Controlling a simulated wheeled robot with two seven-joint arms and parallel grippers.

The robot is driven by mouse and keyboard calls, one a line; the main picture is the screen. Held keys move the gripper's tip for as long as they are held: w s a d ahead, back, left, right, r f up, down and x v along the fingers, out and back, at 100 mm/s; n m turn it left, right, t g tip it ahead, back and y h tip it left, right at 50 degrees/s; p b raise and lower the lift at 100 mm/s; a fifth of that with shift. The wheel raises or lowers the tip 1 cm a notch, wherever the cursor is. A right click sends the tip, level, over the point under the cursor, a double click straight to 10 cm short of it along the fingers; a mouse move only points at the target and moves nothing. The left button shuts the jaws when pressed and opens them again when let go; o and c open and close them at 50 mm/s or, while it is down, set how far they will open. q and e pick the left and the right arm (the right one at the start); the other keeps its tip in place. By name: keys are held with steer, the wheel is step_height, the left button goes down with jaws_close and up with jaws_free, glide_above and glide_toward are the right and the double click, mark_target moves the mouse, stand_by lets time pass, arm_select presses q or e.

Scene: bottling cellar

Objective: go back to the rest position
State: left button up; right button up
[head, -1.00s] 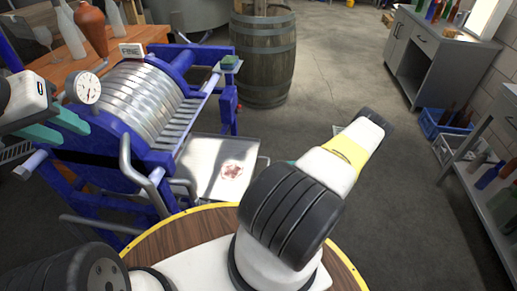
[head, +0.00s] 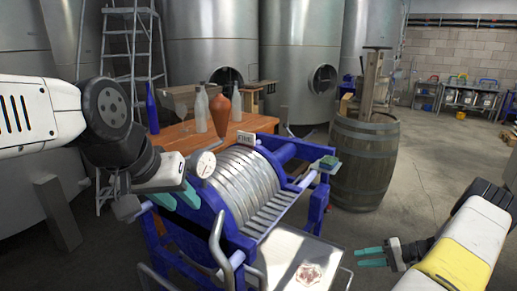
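My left gripper (head: 178,198) hangs at the left side of the blue filter press (head: 225,228), just left of its round dial gauge (head: 203,164). Its two teal fingers stand apart with nothing between them. I cannot tell whether they touch the press. My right gripper (head: 363,257) is at the lower right, over the floor and right of the press's metal tray (head: 290,262). Its teal fingers are apart and empty.
An orange-brown table (head: 180,138) behind the press carries bottles and a brown vase (head: 221,115). A wooden barrel (head: 362,160) stands right of the press. Steel tanks (head: 300,60) and a ladder (head: 130,50) are behind. Open floor (head: 435,165) lies at the right.

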steer(key=a+r+n+g+h, duration=0.1)
steer(key=a+r+h, duration=0.1)
steer(key=a+r, duration=0.5)
steer(key=s+a+r+n+g+h, duration=0.1)
steer(key=a+r+h, duration=0.1)
steer(key=r, duration=0.9)
steer(key=a+r+n+g+h, duration=0.1)
steer(key=a+r+g+h, duration=0.1)
steer(key=a+r, duration=0.5)
steer(key=s+a+r+n+t+h, duration=0.1)
steer(key=s+a+r+t+h, duration=0.1)
steer(key=s+r, duration=0.6)
steer(key=s+a+r+n+t+h, duration=0.1)
steer(key=s+a+r, duration=0.5)
steer(key=s, duration=0.6)
step_height(320, 180, up, 2)
steer(key=t+h, duration=0.1)
steer(key=t, duration=0.1)
steer(key=shift+a+t, duration=0.25)
steer(key=shift+t, duration=0.15)
